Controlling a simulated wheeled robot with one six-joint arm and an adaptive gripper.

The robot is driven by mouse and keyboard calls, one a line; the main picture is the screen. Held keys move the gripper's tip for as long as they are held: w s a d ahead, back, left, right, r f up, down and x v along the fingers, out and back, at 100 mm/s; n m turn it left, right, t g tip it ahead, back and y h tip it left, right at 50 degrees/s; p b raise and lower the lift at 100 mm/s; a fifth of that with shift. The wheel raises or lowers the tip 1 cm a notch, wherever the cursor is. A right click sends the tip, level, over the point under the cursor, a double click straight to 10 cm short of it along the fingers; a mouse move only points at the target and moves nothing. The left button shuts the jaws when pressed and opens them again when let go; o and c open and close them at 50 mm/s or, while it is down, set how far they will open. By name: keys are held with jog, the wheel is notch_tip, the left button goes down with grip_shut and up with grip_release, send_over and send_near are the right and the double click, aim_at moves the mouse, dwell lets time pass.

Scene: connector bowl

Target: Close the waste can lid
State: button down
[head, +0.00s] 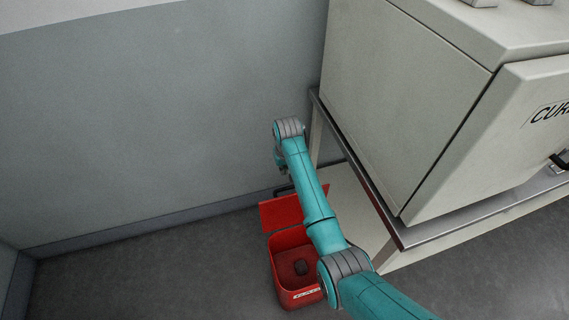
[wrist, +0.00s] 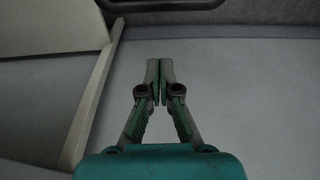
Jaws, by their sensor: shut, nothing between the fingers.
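The red waste can (head: 284,294) stands on the floor below my arm in the head view. Its red lid (head: 279,213) is open, raised at the far side of the can toward the wall. My arm reaches over the can and covers part of the lid and the can's right side. My gripper (wrist: 160,68) is shut and empty in the wrist view, with the grey wall behind it. In the head view the gripper is mostly hidden behind my wrist, near the wall beyond the lid. I cannot tell whether it touches the lid.
A large grey cabinet (head: 410,110) stands on a metal-edged table (head: 375,195) to the right of my arm. The grey wall (head: 170,110) is close behind the lid. The dark floor (head: 150,280) left of the can is clear.

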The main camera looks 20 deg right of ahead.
jog(key=shift+s+f, duration=0.6)
jog(key=shift+s, duration=0.3)
jog(key=shift+s+f, duration=0.55)
jog(key=shift+s, duration=0.3)
